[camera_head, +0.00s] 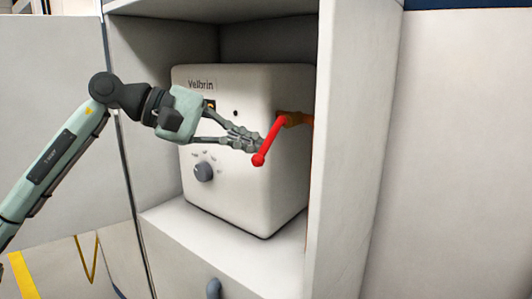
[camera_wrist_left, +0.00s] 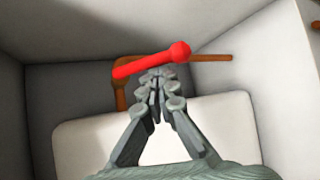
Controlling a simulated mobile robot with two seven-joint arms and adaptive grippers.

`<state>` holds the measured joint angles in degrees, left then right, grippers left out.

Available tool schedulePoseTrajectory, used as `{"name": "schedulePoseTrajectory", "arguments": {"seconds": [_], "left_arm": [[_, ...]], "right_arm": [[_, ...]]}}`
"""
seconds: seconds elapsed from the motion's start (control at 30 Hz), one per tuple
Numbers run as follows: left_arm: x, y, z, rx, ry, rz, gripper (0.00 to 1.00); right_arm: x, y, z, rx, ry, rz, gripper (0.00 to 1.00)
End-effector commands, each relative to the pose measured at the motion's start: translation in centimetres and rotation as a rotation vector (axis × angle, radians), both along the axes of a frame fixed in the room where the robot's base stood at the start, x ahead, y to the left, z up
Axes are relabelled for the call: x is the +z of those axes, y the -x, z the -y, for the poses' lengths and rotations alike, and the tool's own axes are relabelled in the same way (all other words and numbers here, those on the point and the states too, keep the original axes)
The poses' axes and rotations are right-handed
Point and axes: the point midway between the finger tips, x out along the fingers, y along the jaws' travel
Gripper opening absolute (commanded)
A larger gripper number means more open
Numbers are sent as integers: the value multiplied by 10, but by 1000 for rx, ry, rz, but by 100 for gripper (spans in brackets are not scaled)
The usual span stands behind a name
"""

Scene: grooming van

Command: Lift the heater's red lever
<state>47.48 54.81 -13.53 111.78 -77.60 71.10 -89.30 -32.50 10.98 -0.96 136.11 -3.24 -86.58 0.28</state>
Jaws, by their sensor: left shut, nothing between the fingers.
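The heater (camera_head: 250,190) is a white box marked "Velbrin" inside an open cabinet. Its red lever (camera_head: 269,140) is on the right side and slants down toward the front, ending in a round knob. My left gripper (camera_head: 258,145) is shut and empty, with its fingertips close beside the lever's lower part in the head view. In the left wrist view the lever (camera_wrist_left: 150,60) crosses just past the shut fingertips (camera_wrist_left: 157,78). I cannot tell whether they touch. My right gripper is not in view.
An orange-brown pipe (camera_head: 297,119) runs from the lever toward the cabinet's right wall (camera_head: 345,150). The cabinet walls stand close around the heater. A dark dial (camera_head: 204,171) is on its front. A dark handle (camera_head: 213,288) is below the shelf.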

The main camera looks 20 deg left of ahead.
Motion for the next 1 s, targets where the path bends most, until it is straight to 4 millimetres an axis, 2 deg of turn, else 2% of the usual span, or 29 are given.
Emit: {"name": "schedulePoseTrajectory", "arguments": {"seconds": [0.13,0.3,0.57,1.0], "left_arm": [[14,2,-1,-1,-29,-76,0],[15,5,-1,-2,-44,-124,0],[15,5,-1,-1,-44,-121,0],[18,19,-7,-1,-44,-122,0]], "right_arm": [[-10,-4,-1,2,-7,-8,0],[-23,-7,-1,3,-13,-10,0],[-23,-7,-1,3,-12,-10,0],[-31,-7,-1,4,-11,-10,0]]}}
